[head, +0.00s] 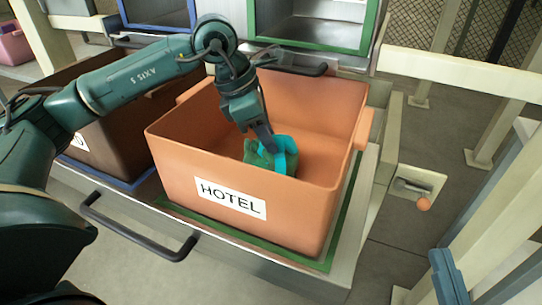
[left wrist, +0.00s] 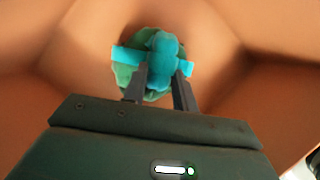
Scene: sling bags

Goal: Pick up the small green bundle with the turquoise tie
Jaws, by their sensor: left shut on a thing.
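The small green bundle (head: 256,156) with its turquoise tie (head: 286,150) is inside the orange bin labelled HOTEL (head: 185,165). My left gripper (head: 268,143) reaches down into this bin and is shut on the bundle. In the left wrist view the bundle (left wrist: 124,74) shows at the fingertips of my left gripper (left wrist: 160,92), with the turquoise knot between and just beyond the fingers. I cannot tell whether the bundle touches the bin floor. A teal piece at the lower right of the head view may be part of my right arm; its fingertips do not show.
A brown bin (head: 115,150) stands left of the orange bin. Both sit on a pull-out tray with a black handle (head: 140,232). Open compartments with blue and green frames (head: 315,45) are behind. A pale post and rail structure (head: 460,75) stands at the right.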

